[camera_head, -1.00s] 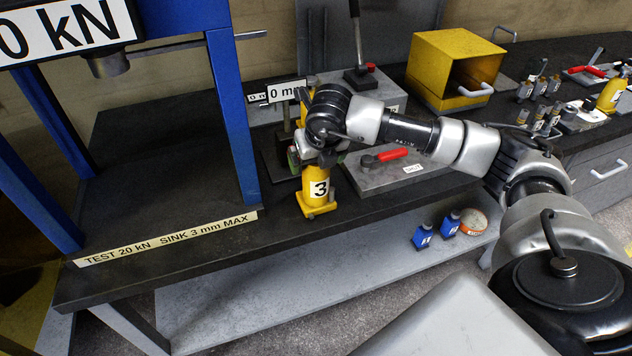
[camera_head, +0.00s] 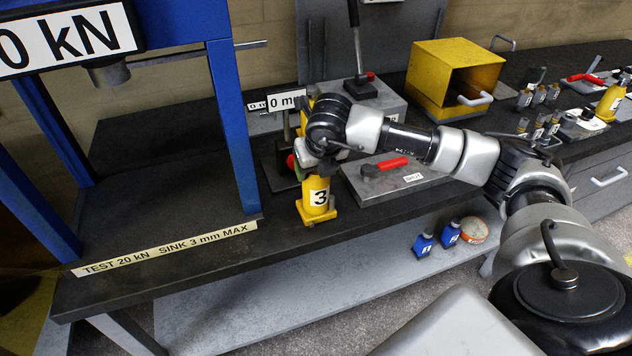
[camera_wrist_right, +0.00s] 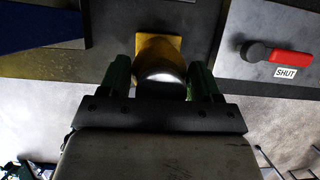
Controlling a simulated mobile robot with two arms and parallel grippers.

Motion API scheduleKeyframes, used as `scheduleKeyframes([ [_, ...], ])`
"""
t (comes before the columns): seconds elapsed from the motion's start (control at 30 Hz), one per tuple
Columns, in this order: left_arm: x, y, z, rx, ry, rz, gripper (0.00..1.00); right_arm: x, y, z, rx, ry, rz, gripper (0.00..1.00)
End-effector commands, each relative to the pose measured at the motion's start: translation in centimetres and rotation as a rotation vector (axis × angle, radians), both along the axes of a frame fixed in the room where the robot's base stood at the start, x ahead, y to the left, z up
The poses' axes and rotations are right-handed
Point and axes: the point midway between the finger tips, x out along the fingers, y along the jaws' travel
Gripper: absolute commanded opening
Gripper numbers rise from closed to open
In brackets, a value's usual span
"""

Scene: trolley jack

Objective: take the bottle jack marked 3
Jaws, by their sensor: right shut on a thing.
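The yellow bottle jack marked 3 (camera_head: 319,198) stands upright at the front edge of the dark bench, with its square base near the bench top. My right gripper (camera_head: 312,165) is at the top of the jack, reaching from the right. In the right wrist view the jack (camera_wrist_right: 159,52) lies between the two green fingers of the gripper (camera_wrist_right: 160,78), which is shut on it. My arm hides the jack's upper part in the head view. Whether the base touches the bench is hard to tell. My left gripper is not in view.
The blue press frame (camera_head: 232,130) stands left of the jack. A grey plate with a red-handled lever (camera_head: 395,164) lies right of it. A yellow open box (camera_head: 455,55) is behind. Blue bottles (camera_head: 423,243) stand on the lower shelf.

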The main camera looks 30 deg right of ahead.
Motion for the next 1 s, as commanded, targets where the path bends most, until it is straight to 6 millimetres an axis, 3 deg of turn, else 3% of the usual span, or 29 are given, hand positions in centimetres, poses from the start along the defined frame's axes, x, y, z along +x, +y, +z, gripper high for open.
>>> scheduleKeyframes([
  [0.5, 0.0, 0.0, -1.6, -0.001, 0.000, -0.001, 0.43, 0.2, 0.0, 4.6, 0.002, -0.016, 0.002, 0.00],
  [1.0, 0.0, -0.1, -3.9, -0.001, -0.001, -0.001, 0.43, -3.3, -7.0, 8.8, -0.001, -0.015, -0.005, 0.00],
])
